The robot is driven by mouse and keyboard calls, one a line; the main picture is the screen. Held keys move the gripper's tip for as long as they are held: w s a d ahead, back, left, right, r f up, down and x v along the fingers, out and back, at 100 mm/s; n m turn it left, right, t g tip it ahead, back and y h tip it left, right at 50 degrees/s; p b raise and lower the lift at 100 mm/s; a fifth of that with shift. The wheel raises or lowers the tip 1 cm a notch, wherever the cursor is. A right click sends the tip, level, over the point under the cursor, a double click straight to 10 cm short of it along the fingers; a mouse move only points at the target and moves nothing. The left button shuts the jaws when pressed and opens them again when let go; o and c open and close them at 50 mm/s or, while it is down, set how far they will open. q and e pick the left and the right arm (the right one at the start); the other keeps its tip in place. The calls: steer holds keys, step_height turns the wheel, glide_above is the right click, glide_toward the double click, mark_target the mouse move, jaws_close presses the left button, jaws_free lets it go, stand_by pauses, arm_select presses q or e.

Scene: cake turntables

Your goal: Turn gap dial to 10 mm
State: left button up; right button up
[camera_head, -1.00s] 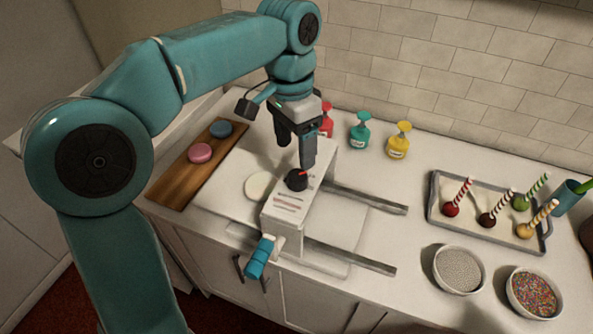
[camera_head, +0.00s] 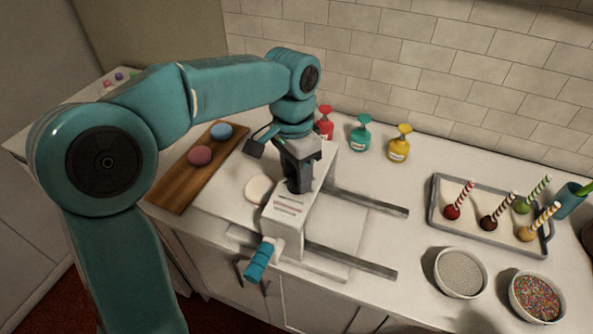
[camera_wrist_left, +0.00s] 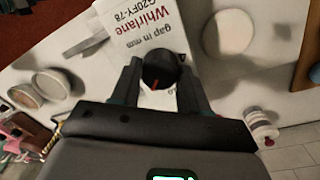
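The gap dial, a black knob with a red pointer, shows in the left wrist view (camera_wrist_left: 160,68). It sits on the white machine housing (camera_head: 286,208), labelled "gap in mm" in the wrist view. My left gripper (camera_head: 300,188) is down over the dial and hides it in the head view. In the wrist view its fingers (camera_wrist_left: 161,84) stand on either side of the knob, very close to it. I cannot tell whether they press on it. The scale numbers are not readable. My right gripper is not in view.
A teal-handled crank (camera_head: 259,262) sticks out at the housing's front. Metal rails (camera_head: 350,260) run right. A wooden board (camera_head: 178,188) lies left, bottles (camera_head: 360,133) stand behind, and a tray (camera_head: 433,207) and bowls (camera_head: 460,273) stand right.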

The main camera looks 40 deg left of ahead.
arm_select(q)
steer(key=n, duration=0.4)
steer(key=shift+n, duration=0.4)
steer(key=shift+n+t, duration=0.3)
steer(key=shift+n, duration=1.7)
steer(key=o, duration=1.1)
steer(key=shift+s, duration=0.15)
steer(key=shift+c, duration=0.2)
steer(key=shift+r, duration=0.1)
